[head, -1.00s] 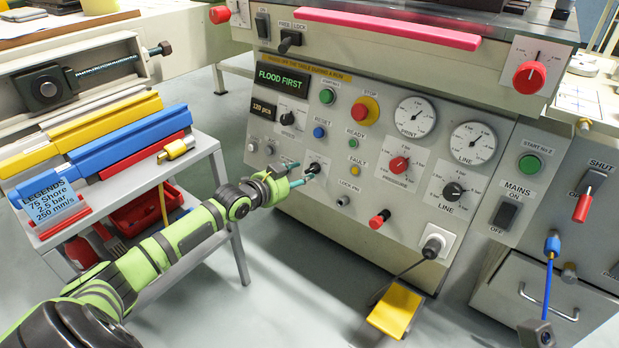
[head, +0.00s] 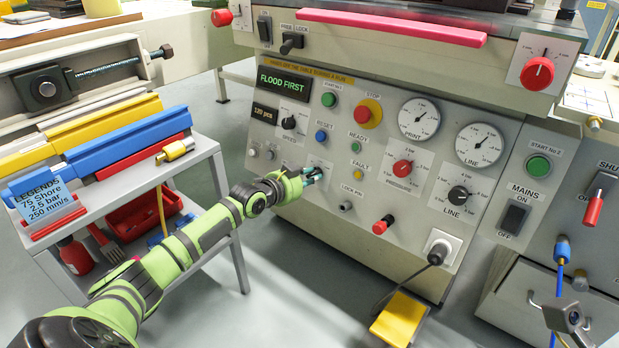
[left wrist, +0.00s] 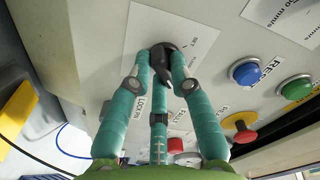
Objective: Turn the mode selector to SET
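The mode selector is a black knob (left wrist: 161,62) on a pale label plate (left wrist: 203,42), seen in the left wrist view. In the head view my left gripper (head: 313,176) covers the knob at the lower left of the control panel (head: 290,205). My right gripper is in neither view.
A black speed knob (head: 289,123), a blue reset button (head: 320,135) and a lock pin (head: 346,207) surround the selector. A red-handled knob (head: 382,224) is farther right. A shelf cart (head: 225,200) stands left of my arm. A yellow pedal (head: 400,318) is on the floor.

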